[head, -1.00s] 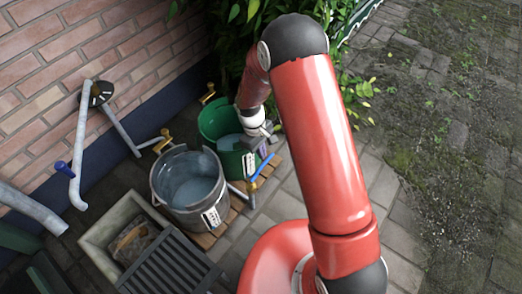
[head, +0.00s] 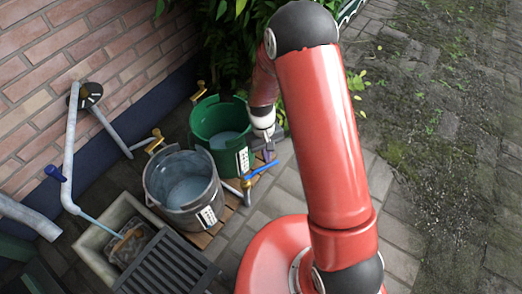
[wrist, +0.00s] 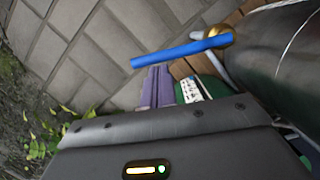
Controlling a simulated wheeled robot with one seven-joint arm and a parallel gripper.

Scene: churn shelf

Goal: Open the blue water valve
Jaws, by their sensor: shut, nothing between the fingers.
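A blue lever (head: 263,169) on a brass valve (head: 245,183) sits low, right of the grey bucket and in front of the green bucket. It also shows in the wrist view, the blue lever (wrist: 180,50) running left from the brass part (wrist: 220,38). My gripper (head: 268,154) is close to the lever's free end. In the wrist view its purple fingers (wrist: 157,88) are together and empty, beside the lever; I cannot tell whether they touch it.
A grey bucket (head: 160,205) and a green bucket (head: 204,118), both holding water, stand on wooden slats. A thin bluish stream runs from the pipe into the stone basin (head: 92,250), beside a dark grate (head: 170,268). Paving at the right is clear.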

